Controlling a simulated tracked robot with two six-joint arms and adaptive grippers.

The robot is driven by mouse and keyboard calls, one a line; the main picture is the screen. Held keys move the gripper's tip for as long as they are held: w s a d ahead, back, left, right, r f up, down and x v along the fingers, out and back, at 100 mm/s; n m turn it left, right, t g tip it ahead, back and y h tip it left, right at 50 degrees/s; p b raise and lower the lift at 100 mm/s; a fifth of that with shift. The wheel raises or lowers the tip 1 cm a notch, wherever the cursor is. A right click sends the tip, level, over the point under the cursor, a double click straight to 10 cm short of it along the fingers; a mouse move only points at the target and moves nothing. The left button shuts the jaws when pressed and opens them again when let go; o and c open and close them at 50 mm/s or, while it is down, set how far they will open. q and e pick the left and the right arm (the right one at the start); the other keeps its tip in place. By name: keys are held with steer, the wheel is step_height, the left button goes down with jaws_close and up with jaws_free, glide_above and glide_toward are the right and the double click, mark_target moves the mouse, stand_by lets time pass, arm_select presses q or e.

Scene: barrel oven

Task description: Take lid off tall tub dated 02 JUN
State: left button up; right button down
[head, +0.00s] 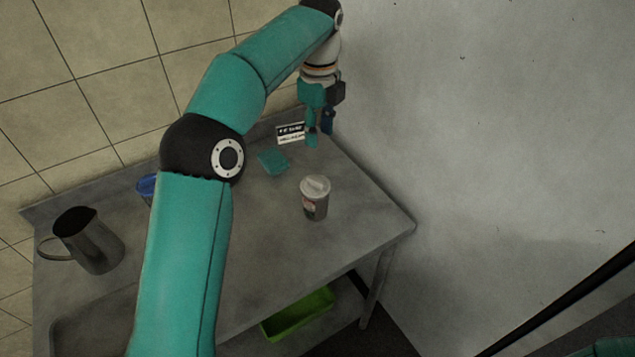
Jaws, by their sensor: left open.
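A tall tub (315,203) stands upright on the grey metal table. My right gripper is not in view.
A teal item (273,162) and a black-and-white card (290,133) are near the table's back. A dark metal pitcher (92,243) stands at left. A blue item (147,184) is partly hidden by my arm. A green bin (298,315) sits below. Table right of the tub is clear.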

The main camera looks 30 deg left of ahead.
arm_select(q)
glide_above(317, 181)
steer(key=f, duration=1)
steer(key=shift+a+b, duration=0.2)
steer(key=shift+b, duration=0.2)
steer(key=shift+d+f+p, duration=0.2)
steer(key=shift+f+p, duration=0.25)
steer(key=shift+f, duration=2.1)
jaws_close()
